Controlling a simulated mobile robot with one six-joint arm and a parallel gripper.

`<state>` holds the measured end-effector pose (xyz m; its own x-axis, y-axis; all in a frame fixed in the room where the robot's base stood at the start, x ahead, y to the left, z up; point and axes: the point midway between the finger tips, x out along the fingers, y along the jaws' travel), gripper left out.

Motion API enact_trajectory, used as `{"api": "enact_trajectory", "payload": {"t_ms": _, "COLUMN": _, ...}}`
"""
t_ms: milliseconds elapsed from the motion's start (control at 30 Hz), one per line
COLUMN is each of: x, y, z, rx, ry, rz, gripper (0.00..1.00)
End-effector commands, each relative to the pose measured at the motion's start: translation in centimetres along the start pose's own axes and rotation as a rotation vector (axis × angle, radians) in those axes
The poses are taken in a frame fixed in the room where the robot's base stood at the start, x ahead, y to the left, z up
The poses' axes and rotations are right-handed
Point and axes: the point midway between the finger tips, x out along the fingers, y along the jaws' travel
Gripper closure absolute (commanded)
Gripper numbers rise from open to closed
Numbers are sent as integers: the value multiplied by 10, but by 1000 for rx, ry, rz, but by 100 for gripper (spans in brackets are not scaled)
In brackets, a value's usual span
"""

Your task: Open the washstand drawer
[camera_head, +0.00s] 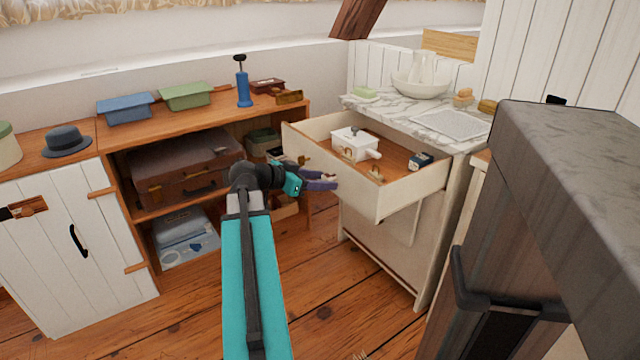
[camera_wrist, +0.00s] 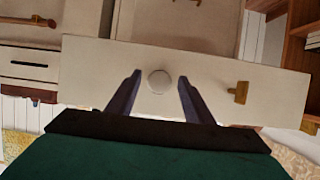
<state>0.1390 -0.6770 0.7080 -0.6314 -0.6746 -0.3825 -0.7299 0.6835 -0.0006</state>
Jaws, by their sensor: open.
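The washstand (camera_head: 385,260) is white with a marble top. Its drawer (camera_head: 400,200) stands well out, with the inside showing. In the wrist view the pale drawer front (camera_wrist: 90,80) fills the middle. It bears a round pale knob (camera_wrist: 158,82), and a brass fitting (camera_wrist: 240,93) shows to its right. My gripper (camera_head: 333,181) is open at the drawer front. In the wrist view its two fingers (camera_wrist: 159,74) stand apart on either side of the knob, with gaps visible. I cannot tell how far the fingertips are from the front.
The drawer holds a white box (camera_head: 353,145) and a small blue item (camera_head: 420,161). A pitcher and basin (camera_head: 420,82) stand on the marble top. A wooden shelf unit (camera_head: 115,215) with a suitcase (camera_head: 187,170) is at left. The plank floor (camera_head: 340,310) before the washstand is clear.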

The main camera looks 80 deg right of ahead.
Motion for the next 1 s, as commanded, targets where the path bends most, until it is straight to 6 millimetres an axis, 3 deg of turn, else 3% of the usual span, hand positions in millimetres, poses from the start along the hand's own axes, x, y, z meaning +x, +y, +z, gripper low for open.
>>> {"api": "enact_trajectory", "payload": {"t_ms": 267, "x": -20, "y": 0, "z": -1, "rx": -1, "ry": 0, "rz": -2, "gripper": 53}}
{"api": "enact_trajectory", "payload": {"t_ms": 1000, "x": -123, "y": -1, "z": -1, "rx": 0, "ry": 1, "rz": -3, "gripper": 53}}
